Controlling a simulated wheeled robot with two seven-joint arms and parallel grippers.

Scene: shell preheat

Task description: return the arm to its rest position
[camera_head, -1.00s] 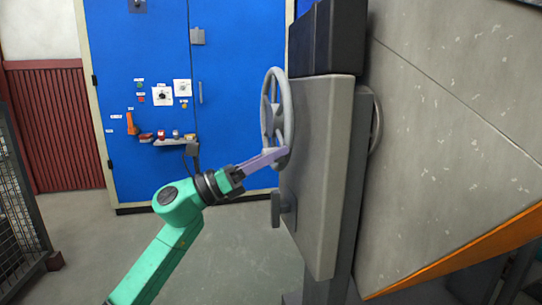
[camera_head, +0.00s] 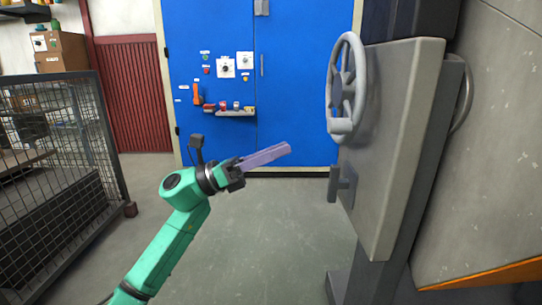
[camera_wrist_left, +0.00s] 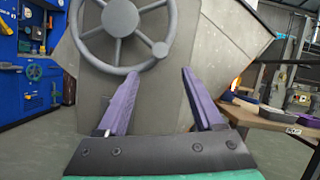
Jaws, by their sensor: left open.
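My left arm (camera_head: 170,245) is green and comes in from the bottom left in the head view. Its left gripper (camera_head: 289,148) has purple fingers that point right, toward the grey handwheel (camera_head: 361,90), with a clear gap between them. In the left wrist view the two purple fingers (camera_wrist_left: 158,76) stand apart with nothing between them. The handwheel (camera_wrist_left: 117,18) shows ahead of and above the fingertips there, on a grey door panel. My right gripper is in neither view.
A grey door panel (camera_head: 400,130) with a lever handle (camera_head: 341,186) stands at the right. A mesh cage (camera_head: 60,180) stands at the left. A blue cabinet (camera_head: 290,80) with controls is behind. A wooden table (camera_wrist_left: 265,119) shows at the right in the wrist view. Open floor lies between.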

